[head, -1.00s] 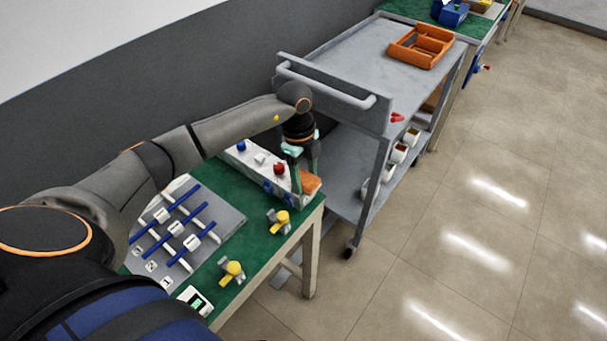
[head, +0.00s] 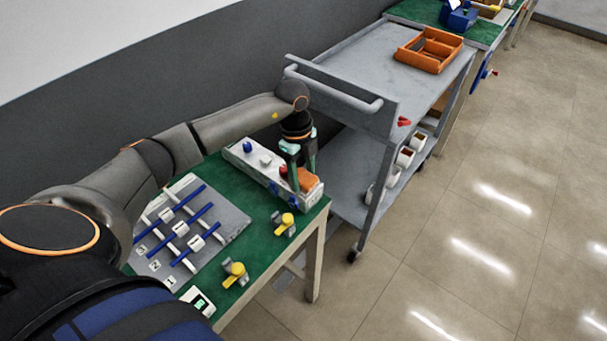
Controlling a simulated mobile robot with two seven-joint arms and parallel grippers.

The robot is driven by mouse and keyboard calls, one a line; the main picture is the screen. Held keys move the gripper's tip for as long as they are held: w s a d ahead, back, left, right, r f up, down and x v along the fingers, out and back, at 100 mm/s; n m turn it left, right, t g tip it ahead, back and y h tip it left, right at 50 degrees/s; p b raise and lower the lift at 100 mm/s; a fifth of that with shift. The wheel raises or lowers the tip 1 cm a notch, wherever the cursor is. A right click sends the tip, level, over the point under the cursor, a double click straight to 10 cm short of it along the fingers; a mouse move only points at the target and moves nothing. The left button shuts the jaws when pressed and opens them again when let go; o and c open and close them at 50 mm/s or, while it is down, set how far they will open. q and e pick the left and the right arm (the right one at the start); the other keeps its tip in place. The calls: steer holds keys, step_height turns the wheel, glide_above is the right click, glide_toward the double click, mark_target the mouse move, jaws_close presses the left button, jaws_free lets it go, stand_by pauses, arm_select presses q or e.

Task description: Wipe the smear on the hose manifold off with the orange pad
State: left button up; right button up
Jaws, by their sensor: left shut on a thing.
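The hose manifold (head: 247,163) is a long pale grey block at the far edge of the green bench. It has blue, white and red knobs on top and blue fittings along its front face. My left gripper (head: 301,176) points down over its right end, beside the red knob. It is shut on the orange pad (head: 306,180), which is low at the top of the manifold; I cannot tell whether it touches. No smear can be made out; the gripper and pad hide part of the top. My right gripper is not in view.
On the green bench (head: 262,240) are a grey panel (head: 237,222) with blue rods, two yellow-handled valves (head: 286,222) (head: 235,272) and a small white device (head: 198,301). A grey cart (head: 365,70) with an orange tray (head: 430,67) stands close behind the bench's right end.

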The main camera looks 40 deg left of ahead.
arm_select(q)
steer(key=shift+d, duration=0.1)
steer(key=shift+s+d+p, duration=0.1)
steer(key=shift+d+p, duration=0.25)
steer(key=shift+d, duration=0.5)
steer(key=shift+d+f, duration=0.2)
steer(key=shift+d, duration=0.1)
steer(key=shift+s, duration=0.1)
steer(key=shift+a+r, duration=0.1)
steer(key=shift+a, duration=1.2)
steer(key=shift+d, duration=0.1)
steer(key=shift+d+r+p, duration=0.15)
steer(key=shift+d+p, duration=0.45)
steer(key=shift+d, duration=0.5)
